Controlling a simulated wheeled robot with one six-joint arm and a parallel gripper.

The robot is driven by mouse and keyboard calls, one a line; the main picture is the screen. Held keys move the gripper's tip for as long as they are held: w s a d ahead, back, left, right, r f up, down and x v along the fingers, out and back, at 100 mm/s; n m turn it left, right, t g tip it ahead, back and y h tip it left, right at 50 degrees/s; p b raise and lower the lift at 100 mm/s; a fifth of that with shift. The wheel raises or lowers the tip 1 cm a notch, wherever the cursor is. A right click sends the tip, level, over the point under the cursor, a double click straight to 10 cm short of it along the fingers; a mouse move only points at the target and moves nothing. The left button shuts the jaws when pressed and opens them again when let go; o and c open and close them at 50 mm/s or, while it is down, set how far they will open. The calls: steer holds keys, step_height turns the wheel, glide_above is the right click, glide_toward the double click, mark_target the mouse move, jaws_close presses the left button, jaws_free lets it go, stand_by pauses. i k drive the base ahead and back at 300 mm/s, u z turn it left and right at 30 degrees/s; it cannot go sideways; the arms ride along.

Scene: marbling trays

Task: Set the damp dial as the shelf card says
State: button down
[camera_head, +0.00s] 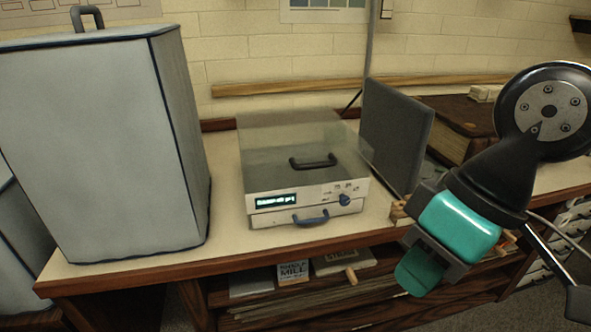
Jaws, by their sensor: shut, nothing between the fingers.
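The device (300,200) is a white box with a clear lid, standing on the bench. A small blue dial (345,200) sits at the right of its front panel, with small marks above it too small to read. A lit display (276,201) is left of the dial; its text is not legible. My gripper (419,272), with teal parts, is shut and empty, to the right of the device and in front of the bench edge, apart from the dial. I cannot tell which item is the shelf card.
A large grey covered case (100,150) stands left of the device. A dark grey panel (395,135) stands upright close on its right. A brown box (450,125) is behind my arm. The lower shelf holds a labelled white item (293,272) and flat stacks.

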mark_target(345, 201)
steer(key=u, duration=0.05)
steer(key=k, duration=0.5)
steer(key=u, duration=1.3)
steer(key=i, duration=0.75)
steer(key=z, duration=1.7)
